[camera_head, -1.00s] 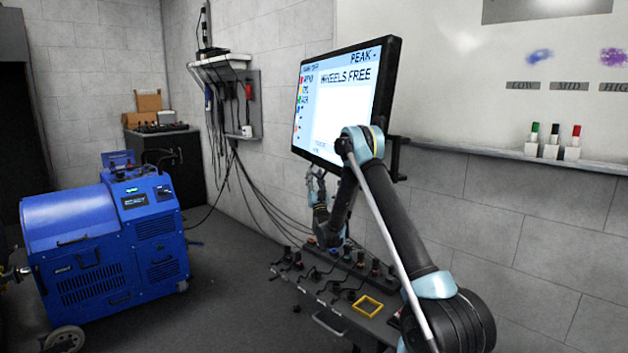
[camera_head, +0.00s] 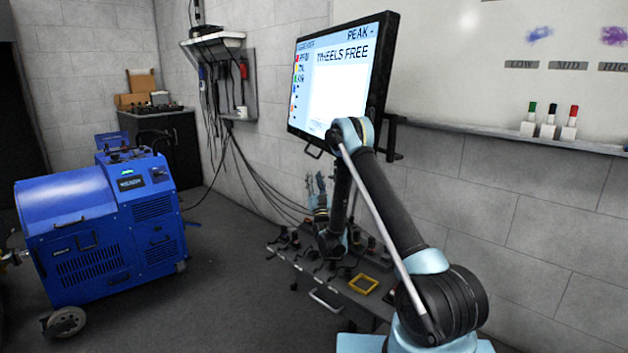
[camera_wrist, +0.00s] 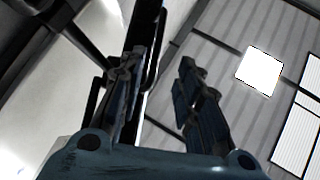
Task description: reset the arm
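My arm (camera_head: 385,205) rises from the lower right, bends at a high elbow below the screen, and comes back down over the control bench. My gripper (camera_head: 317,180) is at its end, small in the head view, with its fingers pointing up below the screen. In the wrist view my gripper (camera_wrist: 158,68) shows two dark fingers apart with an empty gap between them. The wrist view looks up past the fingers to a ceiling with a bright square panel (camera_wrist: 259,71).
A wall screen (camera_head: 340,85) reading "WHEELS FREE" hangs close above my gripper. The control bench (camera_head: 325,292) with several knobs and a yellow frame (camera_head: 362,284) lies below. A blue machine (camera_head: 100,230) stands left, with open floor between.

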